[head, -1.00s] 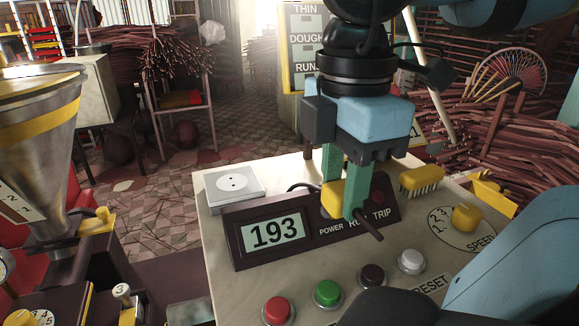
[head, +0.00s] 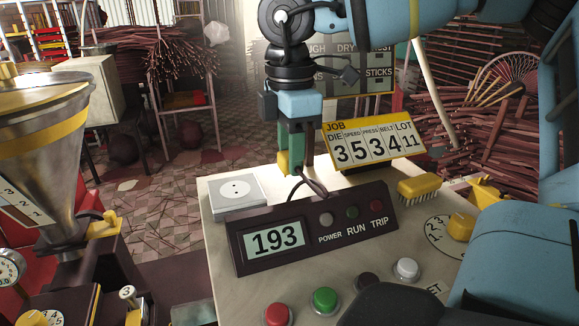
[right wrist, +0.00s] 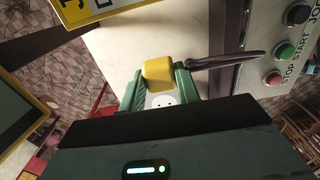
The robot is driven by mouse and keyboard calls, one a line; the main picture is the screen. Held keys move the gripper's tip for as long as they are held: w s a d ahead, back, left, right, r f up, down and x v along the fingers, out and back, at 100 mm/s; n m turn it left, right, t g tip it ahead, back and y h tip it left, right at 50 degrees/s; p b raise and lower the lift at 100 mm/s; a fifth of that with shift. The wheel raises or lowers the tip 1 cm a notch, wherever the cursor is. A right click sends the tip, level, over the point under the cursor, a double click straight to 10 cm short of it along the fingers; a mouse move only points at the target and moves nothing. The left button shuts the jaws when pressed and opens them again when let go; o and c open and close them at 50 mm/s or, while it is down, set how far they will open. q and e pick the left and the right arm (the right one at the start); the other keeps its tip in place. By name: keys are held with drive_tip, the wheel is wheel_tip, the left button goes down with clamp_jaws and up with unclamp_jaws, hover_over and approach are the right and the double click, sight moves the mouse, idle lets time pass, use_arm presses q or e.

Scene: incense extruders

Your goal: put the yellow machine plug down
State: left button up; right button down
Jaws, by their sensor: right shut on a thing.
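The yellow plug (head: 284,162) is held between the green fingers of my right gripper (head: 292,160), above the back of the pale bench top in the head view. In the right wrist view the plug (right wrist: 158,74) sits between the fingertips, with its dark cord leading off to the right. The cord (head: 315,185) runs to the dark display box (head: 255,240). The white two-hole socket plate (head: 238,190) lies on the bench to the left of the gripper; a white two-hole face (right wrist: 163,101) shows below the plug in the wrist view. My left gripper is not in view.
A yellow-framed job board (head: 372,142) stands just right of the gripper. A yellow brush (head: 419,187) lies at the bench's right. Red (head: 278,314) and green (head: 324,301) buttons are in front. A metal hopper (head: 45,150) stands at the left.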

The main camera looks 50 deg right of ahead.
sight(289, 192)
drive_tip(key=shift+w+d+f, duration=0.15)
drive_tip(key=shift+w+d, duration=0.05)
drive_tip(key=shift+w, duration=0.1)
wheel_tip(289, 192, down, 3)
drive_tip(key=shift+f+p, duration=0.15)
drive_tip(key=shift+p, duration=0.15)
drive_tip(key=shift+f+b, duration=0.5)
drive_tip(key=shift+f, duration=0.05)
drive_tip(key=shift+f, duration=0.1)
drive_tip(key=c, duration=1)
unclamp_jaws()
